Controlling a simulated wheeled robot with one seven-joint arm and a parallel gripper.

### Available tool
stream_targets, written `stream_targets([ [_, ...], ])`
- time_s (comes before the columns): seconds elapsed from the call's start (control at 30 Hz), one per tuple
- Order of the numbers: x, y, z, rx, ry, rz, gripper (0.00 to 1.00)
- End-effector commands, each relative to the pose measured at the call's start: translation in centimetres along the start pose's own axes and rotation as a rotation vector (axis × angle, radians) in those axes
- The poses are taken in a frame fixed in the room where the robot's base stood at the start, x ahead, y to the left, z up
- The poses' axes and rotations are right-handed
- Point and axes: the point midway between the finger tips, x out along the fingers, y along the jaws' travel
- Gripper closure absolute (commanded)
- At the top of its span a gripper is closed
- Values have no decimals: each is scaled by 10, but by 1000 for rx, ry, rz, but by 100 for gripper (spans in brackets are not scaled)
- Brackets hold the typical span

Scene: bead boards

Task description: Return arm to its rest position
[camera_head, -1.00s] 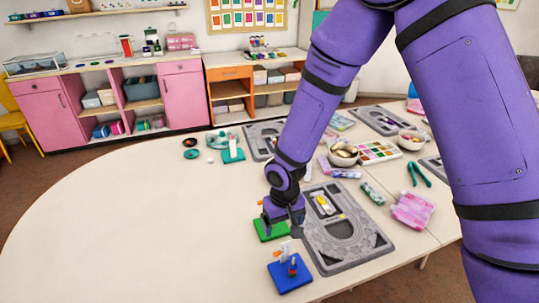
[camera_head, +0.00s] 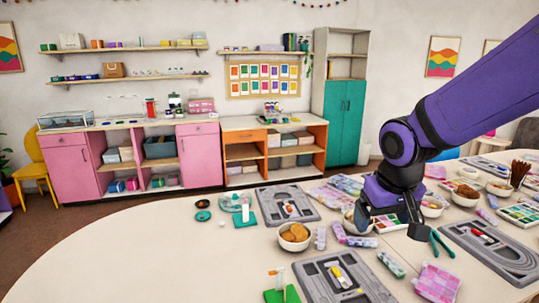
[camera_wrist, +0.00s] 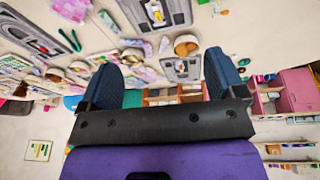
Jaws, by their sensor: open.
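My gripper (camera_head: 390,225) is raised over the right part of the table in the head view, at the end of my purple arm. In the wrist view my gripper (camera_wrist: 165,80) shows its two dark blue fingers wide apart with nothing between them. The wrist view is upside down, with the table at the top and the shelves at the bottom. A green stand (camera_head: 282,295) is at the bottom edge of the head view, beside a grey bead board (camera_head: 345,290). The blue stand is out of view.
A second grey bead board (camera_head: 286,204) lies at the back and a third (camera_head: 492,250) at the right. Bowls, including one with brown contents (camera_head: 294,237), bead packs and green tweezers (camera_head: 441,240) lie under and around my gripper. The table's left part (camera_head: 120,265) is clear.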

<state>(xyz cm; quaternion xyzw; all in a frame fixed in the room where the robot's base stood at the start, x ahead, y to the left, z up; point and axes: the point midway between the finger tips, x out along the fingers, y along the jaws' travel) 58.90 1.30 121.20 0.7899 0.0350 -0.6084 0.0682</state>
Motion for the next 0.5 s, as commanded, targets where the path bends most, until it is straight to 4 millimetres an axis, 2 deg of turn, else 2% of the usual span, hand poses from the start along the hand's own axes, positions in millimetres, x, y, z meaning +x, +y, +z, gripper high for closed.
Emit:
stream_targets([
  [0.03, -15, 9, 7, 18, 19, 2, 11],
  [0.2, -56, 31, 34, 59, 65, 5, 11],
  [0.5, -112, 58, 92, 124, 147, -2, 11],
])
